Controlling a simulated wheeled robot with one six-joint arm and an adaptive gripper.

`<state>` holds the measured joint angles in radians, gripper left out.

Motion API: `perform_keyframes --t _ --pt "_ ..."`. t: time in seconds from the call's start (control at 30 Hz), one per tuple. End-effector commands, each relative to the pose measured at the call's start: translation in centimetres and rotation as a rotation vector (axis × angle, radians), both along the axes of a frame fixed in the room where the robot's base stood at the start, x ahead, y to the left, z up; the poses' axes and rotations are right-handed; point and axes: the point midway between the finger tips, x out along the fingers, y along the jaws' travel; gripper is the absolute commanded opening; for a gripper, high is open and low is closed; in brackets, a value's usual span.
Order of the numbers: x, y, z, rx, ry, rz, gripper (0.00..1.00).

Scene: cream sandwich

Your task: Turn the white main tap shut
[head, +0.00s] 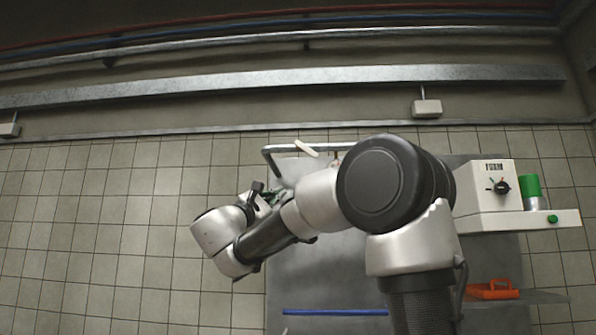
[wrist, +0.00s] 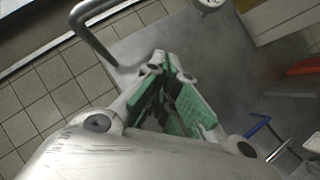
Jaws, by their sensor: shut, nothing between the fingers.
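The white main tap shows in the head view as a small white lever (head: 306,148) lying slanted across the grey pipe (head: 281,148) at the back wall. My gripper (head: 272,194) is below and left of the lever, apart from it and partly hidden by my arm. In the wrist view my gripper (wrist: 172,72) has green finger pads, is shut and holds nothing. The bent pipe (wrist: 94,36) passes beyond the fingers at upper left there. I cannot make out the white lever in the wrist view.
A white machine with a black knob (head: 500,186) stands at right, with a green container (head: 531,188) beside it. An orange object (head: 492,290) and a blue bar (head: 335,312) are lower down. A round pale fitting (wrist: 207,5) is cut off at the wrist view's top edge.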

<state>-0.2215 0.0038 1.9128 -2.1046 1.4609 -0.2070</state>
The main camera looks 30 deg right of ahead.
Motion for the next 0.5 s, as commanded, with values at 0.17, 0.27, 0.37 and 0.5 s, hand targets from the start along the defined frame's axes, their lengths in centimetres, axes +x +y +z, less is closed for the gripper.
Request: perform_keyframes --t 0.17,0.27,0.37,0.5 --pt "-2.5 1.1 1.5 -0.152 -0.007 -0.114 0.00" --pt "-2.9 0.8 1.9 -0.168 0.001 -0.149 0.00" --pt "-2.6 0.1 2.4 -0.168 0.005 -0.151 0.00" --pt "-1.8 -1.8 3.8 -0.166 0.004 -0.152 0.00"
